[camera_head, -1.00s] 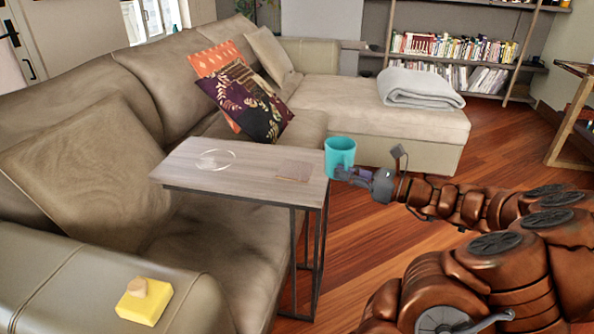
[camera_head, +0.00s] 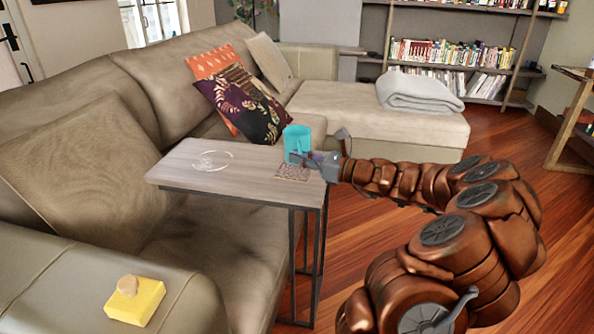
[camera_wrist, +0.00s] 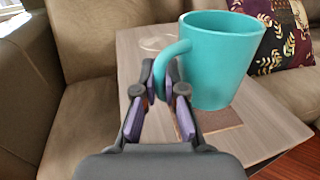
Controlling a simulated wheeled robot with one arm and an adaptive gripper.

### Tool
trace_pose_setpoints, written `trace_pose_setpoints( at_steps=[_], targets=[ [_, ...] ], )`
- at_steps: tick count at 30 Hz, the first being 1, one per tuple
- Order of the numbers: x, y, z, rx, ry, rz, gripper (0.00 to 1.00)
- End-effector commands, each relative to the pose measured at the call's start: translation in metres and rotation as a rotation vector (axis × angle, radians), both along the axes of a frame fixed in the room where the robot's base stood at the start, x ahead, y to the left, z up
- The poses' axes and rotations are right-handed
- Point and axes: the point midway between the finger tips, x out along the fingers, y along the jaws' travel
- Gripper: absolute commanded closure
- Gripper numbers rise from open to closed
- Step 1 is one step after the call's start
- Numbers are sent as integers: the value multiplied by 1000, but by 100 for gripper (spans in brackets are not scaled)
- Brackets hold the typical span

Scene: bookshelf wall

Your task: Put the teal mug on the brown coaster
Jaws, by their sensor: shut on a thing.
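The teal mug (camera_head: 297,143) is upright over the right end of the small side table (camera_head: 235,164). My gripper (camera_head: 312,160) is shut on the mug's handle, which shows between the fingers in the wrist view (camera_wrist: 166,78). In the wrist view the coaster (camera_wrist: 215,122) shows under and in front of the mug's base. I cannot tell for sure whether the mug touches it.
A clear glass-like ring or dish (camera_head: 212,160) lies on the table's left part. A beige sofa (camera_head: 120,220) surrounds the table, with patterned cushions (camera_head: 245,103) behind. A yellow block with a tan piece (camera_head: 135,301) sits on the sofa arm. The table's middle is clear.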

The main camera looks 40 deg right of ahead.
Motion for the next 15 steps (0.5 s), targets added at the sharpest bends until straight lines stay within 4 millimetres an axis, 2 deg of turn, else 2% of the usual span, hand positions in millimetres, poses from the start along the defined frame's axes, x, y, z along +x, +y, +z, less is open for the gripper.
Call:
trace_pose_setpoints(
  at_steps=[5,10,15],
  targets=[
    [10,3,-1,-2,-1,1,100],
    [8,2,-30,1,0,-1,100],
    [8,2,-35,0,-2,-1,100]
  ],
)
